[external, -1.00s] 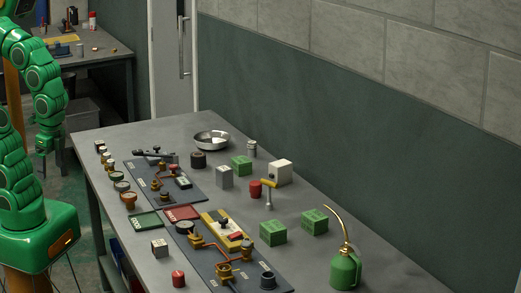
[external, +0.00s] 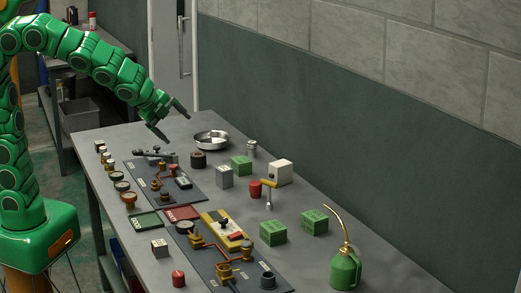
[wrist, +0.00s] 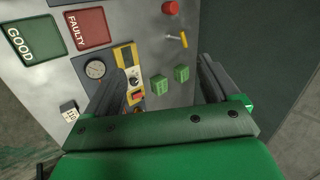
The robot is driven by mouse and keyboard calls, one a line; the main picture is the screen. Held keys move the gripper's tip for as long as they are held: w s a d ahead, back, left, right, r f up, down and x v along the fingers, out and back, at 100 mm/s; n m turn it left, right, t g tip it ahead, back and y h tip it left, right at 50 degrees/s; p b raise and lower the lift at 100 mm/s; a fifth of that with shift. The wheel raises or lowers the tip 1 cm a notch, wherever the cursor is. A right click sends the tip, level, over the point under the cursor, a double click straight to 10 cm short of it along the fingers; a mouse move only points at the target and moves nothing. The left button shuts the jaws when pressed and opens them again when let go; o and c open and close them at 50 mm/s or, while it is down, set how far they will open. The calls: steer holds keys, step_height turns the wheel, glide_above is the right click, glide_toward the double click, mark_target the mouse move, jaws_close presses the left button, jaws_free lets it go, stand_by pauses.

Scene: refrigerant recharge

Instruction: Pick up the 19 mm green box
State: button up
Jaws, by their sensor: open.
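Three green boxes stand on the grey table: one (external: 241,166) near the middle, one (external: 273,232) nearer the front and one (external: 314,221) to its right. Their markings are too small to read, so I cannot tell which is the 19 mm one. Two green boxes show in the wrist view, a left one (wrist: 158,88) and a right one (wrist: 181,74), seen between the fingers but well beyond them. My gripper (external: 173,118) is open and empty, raised above the far left part of the table, apart from all the boxes.
A metal bowl (external: 211,140), a white block (external: 280,172), a grey block (external: 224,177) and a yellow-handled tool (external: 269,191) stand around the middle box. A green oil can (external: 345,270) stands at the front right. Dark panels with fittings (external: 210,240) and green and red trays (external: 182,213) lie left.

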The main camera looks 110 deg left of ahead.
steer(key=w+a+m+t+h, duration=0.1)
steer(key=w+a+m+t, duration=0.1)
steer(key=w+a+m, duration=0.35)
steer(key=w+a+f+m+t, duration=0.1)
steer(key=w+a+m+t, duration=0.2)
steer(key=w+m, duration=0.55)
steer(key=w+a+m+t+h, duration=0.1)
steer(key=w+a+m+t, duration=0.2)
steer(key=w, duration=0.8)
steer(key=m+g+h, duration=0.3)
steer(key=m+h, duration=1)
steer(key=m, duration=0.7)
glide_toward(271, 224)
steer(key=w, duration=0.3)
steer(key=shift+d+f, duration=0.15)
steer(key=shift+f, duration=0.25)
steer(key=shift+s+d+f+h, duration=0.3)
steer(key=shift+s+d+h, duration=0.05)
steer(key=shift+d+h, duration=0.05)
steer(key=shift+w+d+f, duration=0.15)
steer(key=shift+d, duration=0.05)
steer(key=shift+x, duration=3.55)
